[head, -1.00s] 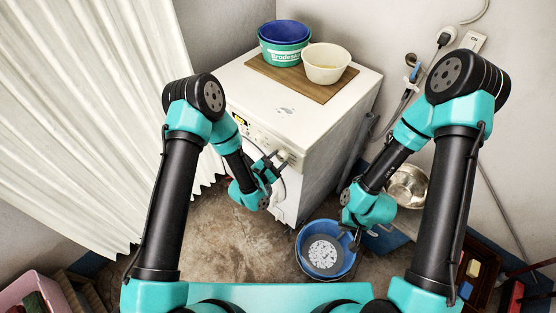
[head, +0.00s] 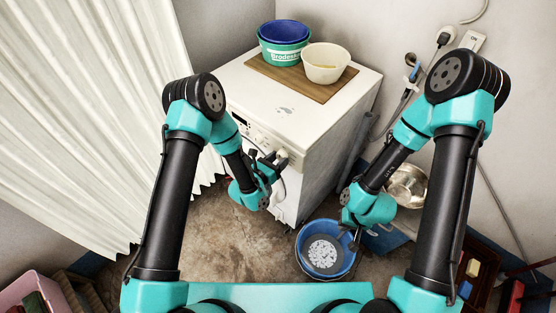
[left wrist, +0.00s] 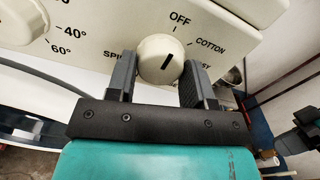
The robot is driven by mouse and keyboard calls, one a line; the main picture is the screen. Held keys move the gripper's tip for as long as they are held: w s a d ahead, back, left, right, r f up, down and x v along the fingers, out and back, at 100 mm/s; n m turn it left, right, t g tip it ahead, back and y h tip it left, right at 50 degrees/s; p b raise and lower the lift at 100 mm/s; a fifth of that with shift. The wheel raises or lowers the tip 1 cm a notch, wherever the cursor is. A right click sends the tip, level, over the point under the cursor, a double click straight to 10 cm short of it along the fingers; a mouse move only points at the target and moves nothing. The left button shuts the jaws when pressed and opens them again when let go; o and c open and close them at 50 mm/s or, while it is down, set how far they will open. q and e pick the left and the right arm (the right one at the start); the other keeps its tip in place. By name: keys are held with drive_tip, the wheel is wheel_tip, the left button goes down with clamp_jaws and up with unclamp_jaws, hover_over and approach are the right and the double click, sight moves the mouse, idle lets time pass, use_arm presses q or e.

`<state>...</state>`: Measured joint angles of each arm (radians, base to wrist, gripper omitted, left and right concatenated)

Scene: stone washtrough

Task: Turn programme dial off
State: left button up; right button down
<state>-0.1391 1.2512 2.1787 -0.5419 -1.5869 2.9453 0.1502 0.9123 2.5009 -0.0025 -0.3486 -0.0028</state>
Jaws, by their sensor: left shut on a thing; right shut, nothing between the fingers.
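The cream programme dial (left wrist: 160,58) is on the front panel of the white washing machine (head: 270,110). In the left wrist view its dark mark slants up and right, in line with the OFF label (left wrist: 180,18); COTTON is further right. My left gripper (left wrist: 158,76) is shut on the dial, one finger on each side. In the head view the left gripper (head: 272,162) is at the panel's right end, and the dial (head: 282,154) is partly hidden by it. My right gripper (head: 355,238) is shut and empty beside the blue bucket's rim.
The blue bucket (head: 304,265), with grey contents, stands on the floor in front. Tubs (head: 286,57) and a cream bowl (head: 326,76) sit on a board on the machine. A second knob (left wrist: 22,18) is left of the dial. A metal bowl (head: 418,186) stands at right.

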idle(0.4)
use_arm(q)
drive_tip(key=o, duration=0.9)
drive_tip(key=v, duration=1.7)
drive_tip(key=shift+s+a, duration=0.15)
drive_tip(key=shift+f, duration=0.1)
